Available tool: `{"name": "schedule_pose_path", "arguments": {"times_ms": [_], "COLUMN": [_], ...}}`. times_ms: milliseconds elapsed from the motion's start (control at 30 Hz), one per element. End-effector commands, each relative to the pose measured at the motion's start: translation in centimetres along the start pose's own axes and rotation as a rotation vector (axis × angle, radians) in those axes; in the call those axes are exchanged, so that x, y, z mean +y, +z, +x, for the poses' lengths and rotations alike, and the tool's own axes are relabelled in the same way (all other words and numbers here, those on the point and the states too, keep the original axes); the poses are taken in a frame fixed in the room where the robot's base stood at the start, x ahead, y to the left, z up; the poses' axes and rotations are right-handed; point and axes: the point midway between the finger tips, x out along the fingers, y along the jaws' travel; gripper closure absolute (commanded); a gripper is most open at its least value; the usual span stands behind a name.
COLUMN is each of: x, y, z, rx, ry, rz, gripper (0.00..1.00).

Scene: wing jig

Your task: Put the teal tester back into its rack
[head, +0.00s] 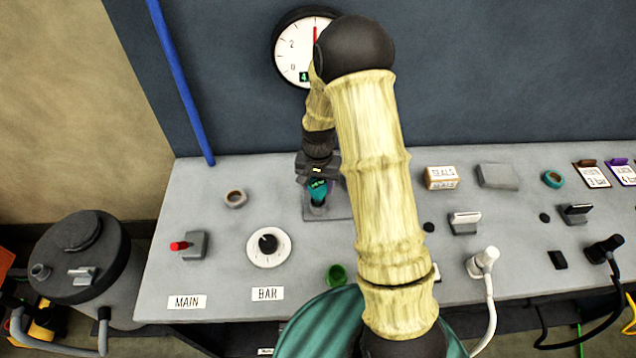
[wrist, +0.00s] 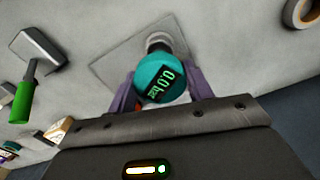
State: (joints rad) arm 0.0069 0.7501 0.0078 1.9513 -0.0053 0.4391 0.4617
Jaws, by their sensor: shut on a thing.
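The teal tester (head: 318,188) is upright or nearly so, above the left part of the bench. In the wrist view the tester (wrist: 162,78) shows a dark display reading 0.0 bar. My gripper (head: 319,184) is shut on it, with purple fingers (wrist: 158,98) on both sides. Below it is a square grey plate (wrist: 110,68) with a pale round fitting (wrist: 158,40). The tester's lower end overlaps this fitting; whether they touch is hard to tell. The plate (head: 340,209) is partly covered in the head view. I cannot tell which thing is the rack.
A loose ring (head: 235,198), a BAR dial (head: 268,246) and a red-handled valve (head: 181,245) are to the left. A green cup (head: 337,274) is in front. A SEALS box (head: 440,178) and a grey block (head: 498,176) are at right. A gauge (head: 292,48) hangs behind.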

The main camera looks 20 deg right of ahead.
Motion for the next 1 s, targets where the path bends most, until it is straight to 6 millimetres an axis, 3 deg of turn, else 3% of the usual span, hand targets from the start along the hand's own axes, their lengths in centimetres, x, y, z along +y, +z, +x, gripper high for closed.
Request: {"name": "schedule_pose_path", "arguments": {"times_ms": [1000], "x": [0.3], "y": [-0.2], "z": [1.2], "rx": [0.001], "ry": [0.000], "rz": [0.006], "gripper": [0.75]}}
